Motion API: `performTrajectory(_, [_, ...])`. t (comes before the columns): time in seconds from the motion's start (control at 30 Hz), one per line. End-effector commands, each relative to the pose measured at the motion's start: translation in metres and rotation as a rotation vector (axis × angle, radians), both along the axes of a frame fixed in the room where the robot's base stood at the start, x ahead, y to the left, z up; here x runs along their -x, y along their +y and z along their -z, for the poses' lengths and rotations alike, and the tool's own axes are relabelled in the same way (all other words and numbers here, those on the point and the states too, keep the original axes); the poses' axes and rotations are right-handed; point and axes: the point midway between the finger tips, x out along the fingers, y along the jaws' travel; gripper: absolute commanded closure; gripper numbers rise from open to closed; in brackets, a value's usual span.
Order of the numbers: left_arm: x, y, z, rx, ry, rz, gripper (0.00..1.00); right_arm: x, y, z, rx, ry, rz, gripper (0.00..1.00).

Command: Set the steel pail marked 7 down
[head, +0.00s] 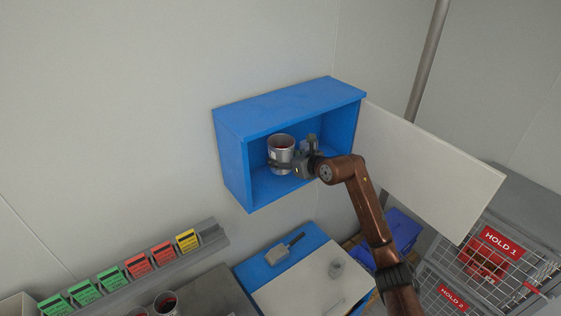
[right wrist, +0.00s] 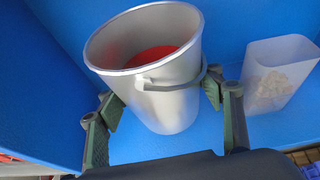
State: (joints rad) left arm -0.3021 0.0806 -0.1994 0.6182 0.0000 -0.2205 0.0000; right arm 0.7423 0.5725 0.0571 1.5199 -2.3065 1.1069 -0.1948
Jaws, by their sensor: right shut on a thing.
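A steel pail (head: 281,150) with red inside is within the open blue wall cabinet (head: 233,160), towards its left side. It also shows upright in the right wrist view (right wrist: 170,92), with its bail hanging at the front. My right gripper (right wrist: 163,100) is shut on the pail, one finger on each side. In the head view the right gripper (head: 285,166) reaches into the cabinet from the right. No 7 is readable on the pail. I cannot tell whether its base touches the cabinet floor. My left gripper is not in view.
A translucent bin (right wrist: 280,75) stands right of the pail in the cabinet. The white door (head: 430,170) hangs open at the right. Below are a workbench (head: 305,285), a tag rail (head: 208,238), another pail (head: 166,303) and wire cages marked HOLD (head: 490,262).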

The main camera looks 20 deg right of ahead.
Motion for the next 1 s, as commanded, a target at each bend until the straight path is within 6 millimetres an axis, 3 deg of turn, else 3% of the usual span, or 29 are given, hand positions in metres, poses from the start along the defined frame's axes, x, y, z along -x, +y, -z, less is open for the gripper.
performTrajectory(0.27, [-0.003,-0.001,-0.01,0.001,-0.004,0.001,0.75,-0.017,-0.002,0.02,-0.001,0.0,-0.001,0.8])
performTrajectory(0.5, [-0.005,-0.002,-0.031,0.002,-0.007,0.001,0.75,-0.017,-0.002,0.046,-0.002,-0.001,-0.001,0.8])
performTrajectory(0.9, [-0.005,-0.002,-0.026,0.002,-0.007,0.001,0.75,-0.017,-0.002,0.054,0.001,-0.002,-0.001,0.8])
performTrajectory(0.93, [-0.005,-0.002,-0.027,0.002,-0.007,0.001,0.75,-0.017,-0.002,0.054,0.002,-0.001,-0.001,0.38])
performTrajectory(1.0, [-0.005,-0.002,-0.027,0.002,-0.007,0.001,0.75,-0.017,-0.002,0.053,0.001,0.0,0.0,0.33])
